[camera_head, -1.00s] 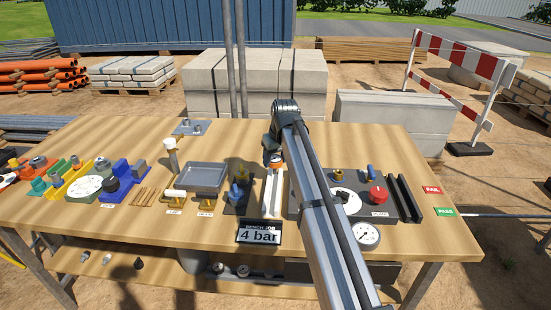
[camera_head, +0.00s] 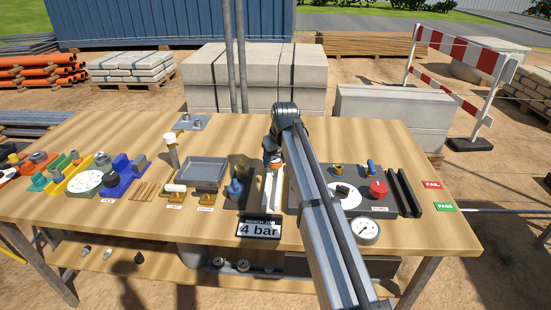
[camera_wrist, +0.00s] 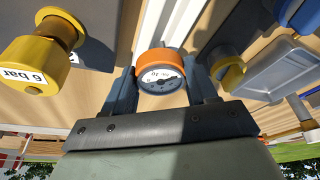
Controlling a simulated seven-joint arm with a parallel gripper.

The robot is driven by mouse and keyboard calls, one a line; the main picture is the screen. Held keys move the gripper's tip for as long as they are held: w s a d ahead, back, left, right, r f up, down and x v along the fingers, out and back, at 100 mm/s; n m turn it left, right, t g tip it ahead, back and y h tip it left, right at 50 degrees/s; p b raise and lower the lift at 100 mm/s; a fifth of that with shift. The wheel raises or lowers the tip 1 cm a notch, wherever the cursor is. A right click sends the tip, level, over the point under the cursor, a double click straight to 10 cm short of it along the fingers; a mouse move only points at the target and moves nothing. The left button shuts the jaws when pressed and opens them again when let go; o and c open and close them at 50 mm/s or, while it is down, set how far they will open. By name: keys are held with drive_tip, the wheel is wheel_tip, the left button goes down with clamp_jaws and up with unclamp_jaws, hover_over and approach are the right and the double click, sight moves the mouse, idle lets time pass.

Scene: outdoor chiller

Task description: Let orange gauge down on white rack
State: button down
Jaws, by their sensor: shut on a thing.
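The orange gauge (camera_wrist: 160,62) has an orange body and a round white dial. It sits between the two fingers of my gripper (camera_wrist: 165,88), which is shut on it. In the head view a bit of the orange gauge (camera_head: 276,162) shows under my gripper (camera_head: 272,156), at the far end of the white rack (camera_head: 269,198). The white rack is a long narrow strip on the bench, and it also shows behind the gauge in the wrist view (camera_wrist: 168,22). I cannot tell whether the gauge touches the rack.
A yellow "6 bar" fitting (camera_wrist: 35,65) is near on the left in the wrist view. A grey tray (camera_head: 203,173), a blue part (camera_head: 235,188) and the "4 bar" sign (camera_head: 258,229) stand around the rack. A red knob (camera_head: 378,189) is on the panel to the right.

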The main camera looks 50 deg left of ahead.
sight(276, 161)
drive_tip(key=shift+f, duration=1)
idle(0.3)
unclamp_jaws()
idle(0.5)
drive_tip(key=shift+v, duration=3.5)
drive_tip(key=v, duration=1.3)
drive_tip(key=shift+d+r, duration=0.25)
drive_tip(key=shift+r, duration=0.1)
